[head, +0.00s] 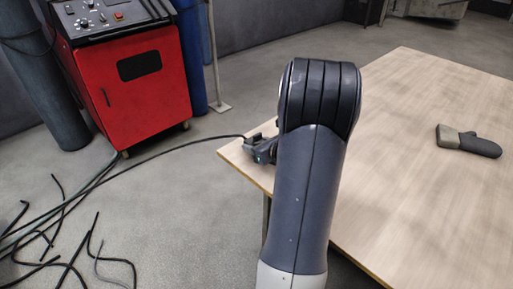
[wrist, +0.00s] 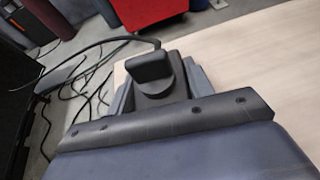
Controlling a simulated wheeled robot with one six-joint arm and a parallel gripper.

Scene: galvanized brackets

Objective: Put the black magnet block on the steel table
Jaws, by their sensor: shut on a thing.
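A black block with a rounded top (wrist: 150,69) sits between the grey fingers of my gripper (wrist: 158,80) in the wrist view. My gripper is shut on it. The table (head: 400,190) has a pale, wood-grained top, which also shows in the wrist view (wrist: 255,55). I cannot tell whether the block touches the tabletop.
A red machine (head: 140,75) stands at the left. A dark cable (head: 190,143) runs to the table corner. Loose black cables (head: 75,245) lie on the floor. The tabletop's middle is clear.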

